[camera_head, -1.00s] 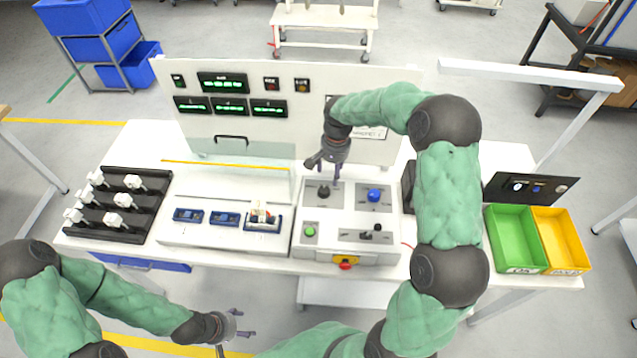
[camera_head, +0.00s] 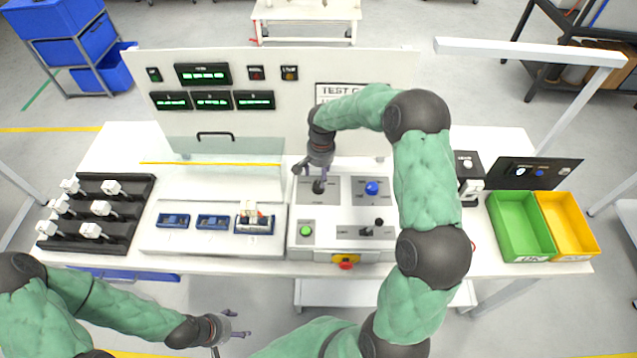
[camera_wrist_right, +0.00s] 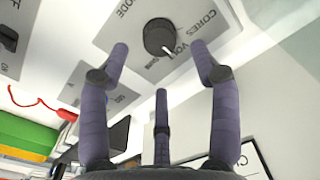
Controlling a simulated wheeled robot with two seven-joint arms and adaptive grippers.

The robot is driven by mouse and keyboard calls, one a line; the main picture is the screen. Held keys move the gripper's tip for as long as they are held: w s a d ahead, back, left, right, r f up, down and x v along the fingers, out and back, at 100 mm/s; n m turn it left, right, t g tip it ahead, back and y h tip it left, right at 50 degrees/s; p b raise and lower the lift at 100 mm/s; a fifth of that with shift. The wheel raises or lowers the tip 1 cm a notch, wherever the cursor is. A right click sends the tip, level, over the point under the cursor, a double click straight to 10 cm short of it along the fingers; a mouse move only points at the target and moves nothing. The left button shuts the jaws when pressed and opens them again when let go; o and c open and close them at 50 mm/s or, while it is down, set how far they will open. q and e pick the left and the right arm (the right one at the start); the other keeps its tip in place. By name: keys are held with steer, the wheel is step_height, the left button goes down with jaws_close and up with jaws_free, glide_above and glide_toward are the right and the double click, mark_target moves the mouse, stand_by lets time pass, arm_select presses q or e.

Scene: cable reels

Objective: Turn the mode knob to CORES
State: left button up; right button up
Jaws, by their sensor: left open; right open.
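The black mode knob (camera_head: 318,187) is on the upper left grey plate of the white control panel (camera_head: 296,255). In the right wrist view the knob (camera_wrist_right: 158,37) is round, with a white pointer mark toward the lower right. Printed words surround it; CORES is readable to its right, and the mark is not on that word. My right gripper (camera_head: 311,172) is open just above the knob. In the wrist view its fingers (camera_wrist_right: 160,55) are spread around the knob's near side; contact cannot be told. My left gripper (camera_head: 236,326) is open and empty in front of the table.
A blue button (camera_head: 372,188), a green button (camera_head: 306,230), a small lever (camera_head: 367,231) and a red stop button (camera_head: 345,266) share the panel. A clear guard (camera_head: 225,152) stands left. Green (camera_head: 520,228) and yellow (camera_head: 570,228) bins are right.

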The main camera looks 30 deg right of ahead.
mark_target(319, 185)
steer(key=shift+w+f, duration=0.1)
steer(key=shift+f, duration=2.7)
steer(key=c, duration=1.1)
